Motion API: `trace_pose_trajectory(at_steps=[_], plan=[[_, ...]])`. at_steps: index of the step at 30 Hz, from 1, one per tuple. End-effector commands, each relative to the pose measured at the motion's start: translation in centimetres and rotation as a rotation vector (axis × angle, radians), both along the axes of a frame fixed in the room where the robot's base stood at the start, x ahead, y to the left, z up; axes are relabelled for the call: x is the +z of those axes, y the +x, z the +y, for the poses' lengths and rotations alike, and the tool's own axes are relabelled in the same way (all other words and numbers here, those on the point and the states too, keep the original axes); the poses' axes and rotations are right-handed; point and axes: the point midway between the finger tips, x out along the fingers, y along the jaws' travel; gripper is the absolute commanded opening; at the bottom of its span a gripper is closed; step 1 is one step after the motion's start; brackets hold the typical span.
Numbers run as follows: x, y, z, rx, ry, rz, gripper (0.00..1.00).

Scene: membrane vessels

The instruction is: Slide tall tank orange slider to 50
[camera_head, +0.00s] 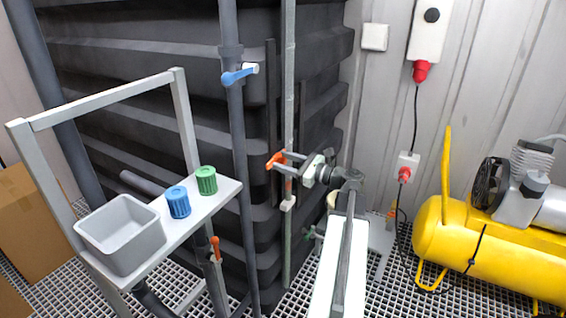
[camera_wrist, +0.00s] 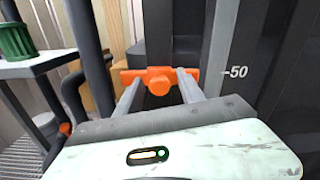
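The orange slider (camera_head: 275,159) is on the vertical rail of the tall dark tank in the head view. In the wrist view the orange slider (camera_wrist: 160,80) is a crossbar with a round knob in the middle. A white "50" mark (camera_wrist: 235,72) is on the dark wall to its right, at nearly the same picture height as the crossbar. My gripper (camera_head: 283,161) reaches the slider from the right. In the wrist view my gripper (camera_wrist: 157,87) has its two fingers apart, one on each side of the knob, with gaps visible. Whether the fingertips touch the crossbar is unclear.
A shelf frame at left carries a grey bin (camera_head: 122,235), a blue cap (camera_head: 178,202) and a green cap (camera_head: 206,180). A pipe with a blue valve handle (camera_head: 238,74) stands between shelf and rail. A yellow compressor (camera_head: 490,245) stands at right.

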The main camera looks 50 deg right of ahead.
Motion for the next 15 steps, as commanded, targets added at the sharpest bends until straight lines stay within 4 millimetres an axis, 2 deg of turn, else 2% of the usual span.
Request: trace_pose_trajectory(at_steps=[5,15], plan=[[0.0,-0.3,-0.1,0.000,0.001,0.000,0.46],[0.0,-6.2,-1.6,-0.003,0.000,0.000,0.46]])
